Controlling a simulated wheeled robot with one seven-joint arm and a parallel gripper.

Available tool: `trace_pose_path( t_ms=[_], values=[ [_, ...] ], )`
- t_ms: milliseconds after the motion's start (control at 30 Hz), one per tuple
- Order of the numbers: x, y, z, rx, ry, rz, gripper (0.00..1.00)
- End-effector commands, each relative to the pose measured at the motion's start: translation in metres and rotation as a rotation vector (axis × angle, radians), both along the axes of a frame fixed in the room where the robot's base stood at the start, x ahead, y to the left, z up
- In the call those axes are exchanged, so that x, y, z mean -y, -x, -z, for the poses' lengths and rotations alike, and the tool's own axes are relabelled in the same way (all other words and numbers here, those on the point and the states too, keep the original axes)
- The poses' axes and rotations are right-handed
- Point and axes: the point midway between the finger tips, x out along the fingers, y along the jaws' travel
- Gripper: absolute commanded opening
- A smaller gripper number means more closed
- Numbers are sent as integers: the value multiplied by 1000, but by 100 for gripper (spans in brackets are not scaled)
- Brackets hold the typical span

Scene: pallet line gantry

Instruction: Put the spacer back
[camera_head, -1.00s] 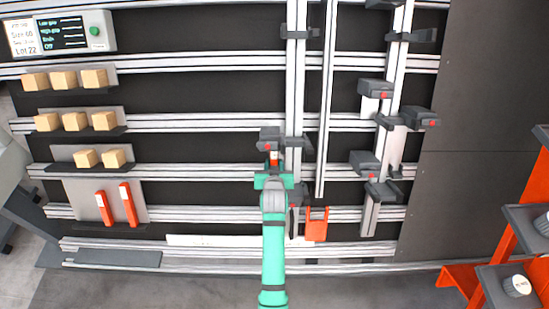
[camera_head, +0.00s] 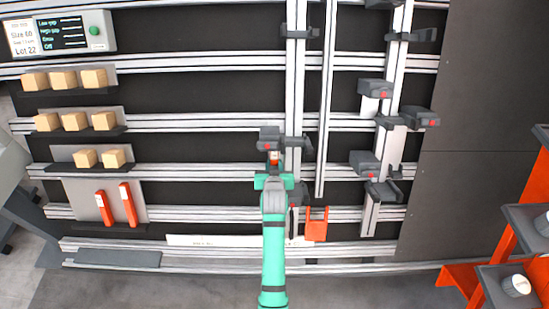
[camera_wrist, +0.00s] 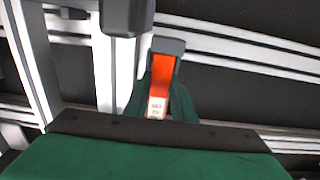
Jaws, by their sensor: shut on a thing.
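My gripper (camera_head: 274,168) is at the left upright of the gantry, just below a dark clamp block (camera_head: 269,138). It is shut on an orange spacer with a white label, which shows best in the wrist view (camera_wrist: 162,86) between my green fingers. The spacer's upper end meets a dark grey piece (camera_wrist: 168,46); whether they are joined or only touching, I cannot tell. Two more orange spacers, one left (camera_head: 104,207) and one right (camera_head: 128,205), stand side by side on a grey backing plate (camera_head: 83,199) at the lower left.
Wooden blocks (camera_head: 74,122) sit on small shelves at the left. An orange fork-shaped piece (camera_head: 317,229) hangs right of my arm. More dark clamps (camera_head: 365,163) line the right upright. An orange stand (camera_head: 510,243) with grey trays is at the far right.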

Motion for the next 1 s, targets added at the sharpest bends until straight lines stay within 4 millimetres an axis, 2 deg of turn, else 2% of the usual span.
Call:
trace_pose_path(
  t_ms=[1000],
  values=[
    [-1,61,-31,-2,0,-1,0]
  ],
)
